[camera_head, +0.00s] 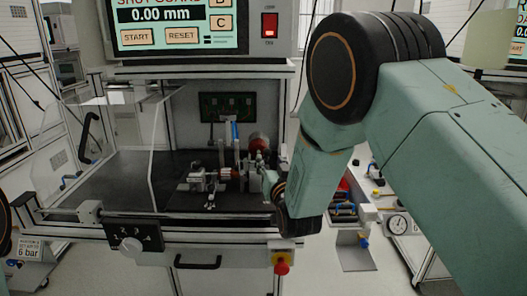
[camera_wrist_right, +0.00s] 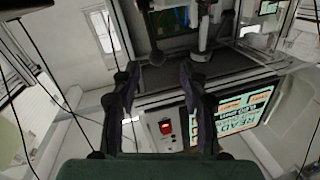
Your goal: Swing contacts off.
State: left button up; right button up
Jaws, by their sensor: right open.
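A small fixture (camera_head: 212,183) stands on the dark floor of the test cabinet in the head view, with metal blocks and a reddish part. An upright lever with a blue section (camera_head: 235,132) rises at its middle. A dark red round part (camera_head: 259,142) sits to the right, close to my right gripper. I cannot tell which piece is the contacts. My right gripper (camera_head: 264,168) reaches into the cabinet's right side, its fingers small and partly hidden. In the right wrist view the gripper (camera_wrist_right: 158,68) is open, with nothing seen between its fingers. My left gripper is not in view.
A clear guard panel (camera_head: 140,150) stands at the cabinet's left. Above is a screen (camera_head: 176,25) with a red switch (camera_head: 269,25). A numbered knob box (camera_head: 132,236) and a red stop button (camera_head: 282,267) are at the front. A parts tray (camera_head: 345,212) lies right.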

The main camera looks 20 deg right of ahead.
aim_at(269, 153)
jog(key=shift+w+d+r, duration=0.3)
jog(key=shift+w, duration=0.15)
jog(key=w, duration=0.5)
jog(key=shift+f+b, duration=0.3)
jog(key=shift+w, duration=0.15)
jog(key=shift+d+r, duration=0.3)
jog(key=shift+w+a+f, duration=0.1)
jog(key=shift+w+f, duration=0.05)
jog(key=shift+w, duration=0.05)
jog(key=shift+a, duration=0.1)
jog(key=c, duration=0.3)
jog(key=shift+s, duration=0.15)
jog(key=c, duration=0.3)
grip_shut()
